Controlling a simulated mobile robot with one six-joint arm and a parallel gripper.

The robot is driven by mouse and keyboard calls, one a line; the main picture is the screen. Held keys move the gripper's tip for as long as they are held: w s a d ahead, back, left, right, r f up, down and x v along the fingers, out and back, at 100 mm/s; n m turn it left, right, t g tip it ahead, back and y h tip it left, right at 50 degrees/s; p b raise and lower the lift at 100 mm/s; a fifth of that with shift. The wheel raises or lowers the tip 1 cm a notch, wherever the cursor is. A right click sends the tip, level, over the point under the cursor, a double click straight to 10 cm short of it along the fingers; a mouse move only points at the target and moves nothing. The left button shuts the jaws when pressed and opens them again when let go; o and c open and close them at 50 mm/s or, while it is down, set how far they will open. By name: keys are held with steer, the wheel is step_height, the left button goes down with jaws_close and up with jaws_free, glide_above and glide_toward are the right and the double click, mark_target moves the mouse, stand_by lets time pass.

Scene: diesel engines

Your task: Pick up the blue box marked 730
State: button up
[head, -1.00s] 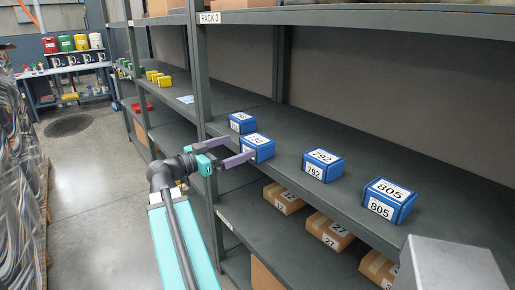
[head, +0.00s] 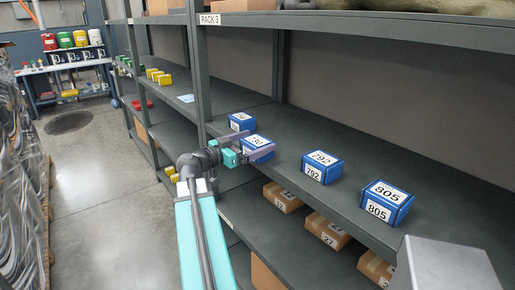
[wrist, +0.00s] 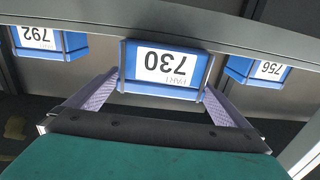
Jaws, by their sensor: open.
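The blue box marked 730 (head: 257,146) sits on the middle shelf of the rack, near its front edge. In the wrist view the 730 box (wrist: 165,68) is upside down, its white label facing me. My gripper (head: 250,147) is open, with one purple finger on each side of the box. In the wrist view the fingers of my gripper (wrist: 160,95) flank the box's near part. I cannot tell whether they touch it. In the head view the near finger hides part of the box front.
Blue boxes 792 (head: 322,167) and 805 (head: 387,203) stand to the right on the same shelf (head: 300,138). Another blue box (head: 242,122) stands just behind 730; the wrist view shows a box marked 756 (wrist: 258,70). Cardboard boxes (head: 282,197) lie on the shelf below.

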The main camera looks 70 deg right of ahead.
mark_target(264, 138)
steer(key=shift+p+x, duration=1.35)
steer(key=shift+x, duration=0.85)
steer(key=shift+s+d, duration=0.2)
steer(key=shift+d, duration=0.1)
steer(key=c, duration=1.3)
